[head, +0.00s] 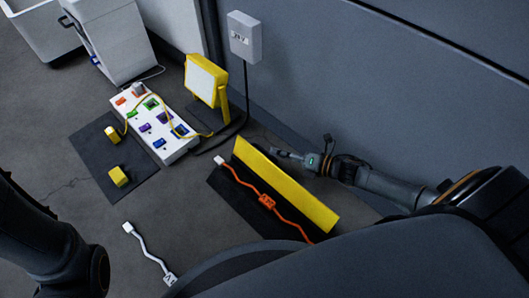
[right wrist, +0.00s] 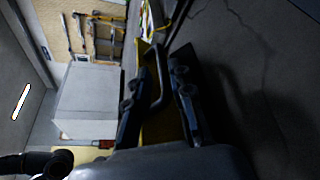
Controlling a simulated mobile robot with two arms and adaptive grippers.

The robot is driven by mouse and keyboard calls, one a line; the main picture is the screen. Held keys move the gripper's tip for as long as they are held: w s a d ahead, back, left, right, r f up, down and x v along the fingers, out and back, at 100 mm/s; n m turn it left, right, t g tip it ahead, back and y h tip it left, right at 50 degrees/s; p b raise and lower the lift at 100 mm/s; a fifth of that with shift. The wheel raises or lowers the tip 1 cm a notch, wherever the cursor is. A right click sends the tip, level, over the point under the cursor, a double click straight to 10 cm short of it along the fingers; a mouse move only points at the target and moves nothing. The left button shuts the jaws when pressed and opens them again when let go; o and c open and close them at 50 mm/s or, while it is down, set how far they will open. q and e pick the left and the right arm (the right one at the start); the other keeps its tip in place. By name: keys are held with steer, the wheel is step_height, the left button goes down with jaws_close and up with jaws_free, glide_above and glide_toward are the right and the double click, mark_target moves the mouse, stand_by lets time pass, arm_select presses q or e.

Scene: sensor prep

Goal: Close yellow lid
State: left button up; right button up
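The yellow lid (head: 290,187) stands raised and tilted along the far side of a long dark case (head: 250,207) in the head view. An orange cable (head: 245,184) with a tag lies along the case. My right gripper (head: 280,153) is behind the lid, near its upper edge; whether it touches the lid cannot be told. In the right wrist view its two fingers (right wrist: 160,105) are apart, with yellow showing between and beyond them. My left arm shows at the lower left of the head view, but its gripper is out of frame.
A white panel (head: 130,100) with coloured modules and a yellow lamp (head: 206,82) stand left of the case. A dark mat (head: 90,150) holds yellow blocks. A white cable (head: 150,250) lies on the floor. A grey wall (head: 330,80) rises behind my right arm.

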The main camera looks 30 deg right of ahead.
steer(key=b+x, duration=0.2)
steer(key=x, duration=0.2)
steer(key=shift+w+a+f, duration=0.1)
steer(key=shift+w+f, duration=0.05)
steer(key=shift+f, duration=0.1)
steer(key=shift+w+a+b, duration=0.45)
steer(key=shift+w+b, duration=0.1)
steer(key=shift+w, duration=0.05)
jaws_close()
